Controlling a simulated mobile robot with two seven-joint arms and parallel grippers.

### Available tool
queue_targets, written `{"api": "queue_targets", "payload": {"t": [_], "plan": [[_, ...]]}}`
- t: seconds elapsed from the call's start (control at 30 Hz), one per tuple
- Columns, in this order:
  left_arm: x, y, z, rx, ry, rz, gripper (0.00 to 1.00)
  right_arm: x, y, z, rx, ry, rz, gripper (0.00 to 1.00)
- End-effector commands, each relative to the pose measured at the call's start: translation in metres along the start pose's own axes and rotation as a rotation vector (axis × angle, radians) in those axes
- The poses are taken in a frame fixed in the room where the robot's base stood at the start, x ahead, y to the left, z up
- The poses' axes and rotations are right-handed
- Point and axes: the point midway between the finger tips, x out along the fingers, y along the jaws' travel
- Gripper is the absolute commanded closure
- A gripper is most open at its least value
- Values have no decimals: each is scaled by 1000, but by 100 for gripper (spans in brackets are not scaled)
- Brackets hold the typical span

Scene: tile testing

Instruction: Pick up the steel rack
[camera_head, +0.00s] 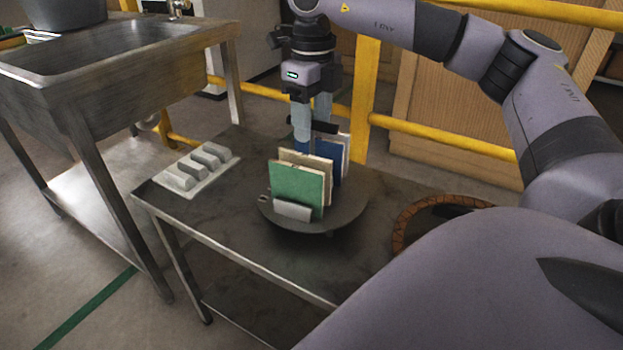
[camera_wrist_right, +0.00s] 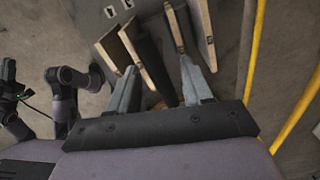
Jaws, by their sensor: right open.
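The rack (camera_head: 292,211) stands on a dark round plate (camera_head: 352,212) on the low steel table. Only a light grey end piece shows clearly, in front of a green tile (camera_head: 297,186); the tiles hide most of it. Beige and dark blue tiles stand upright behind the green one. My right gripper (camera_head: 313,135) is open and points down at the far end of the tiles. In the right wrist view, its fingers (camera_wrist_right: 160,78) straddle the area by the upright tiles, with nothing clearly gripped.
A white plate with grey ridged blocks (camera_head: 199,168) lies on the table at left. A round brown-rimmed object (camera_head: 407,222) lies at right. A steel sink (camera_head: 120,48) stands at left. Yellow rails (camera_head: 440,137) run behind the table. The table's front left is clear.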

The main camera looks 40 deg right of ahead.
Motion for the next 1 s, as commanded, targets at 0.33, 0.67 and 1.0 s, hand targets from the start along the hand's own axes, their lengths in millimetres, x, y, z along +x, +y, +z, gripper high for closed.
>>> {"api": "queue_targets", "payload": {"t": [0.33,0.67,1.0], "plan": [[5,5,1,-31,12,26,100,24,0,0,1,-1,1,50],[5,5,1,-31,12,26,100,23,0,0,1,-1,1,100],[5,5,1,-30,12,26,100,23,0,0,2,-1,1,100]]}}
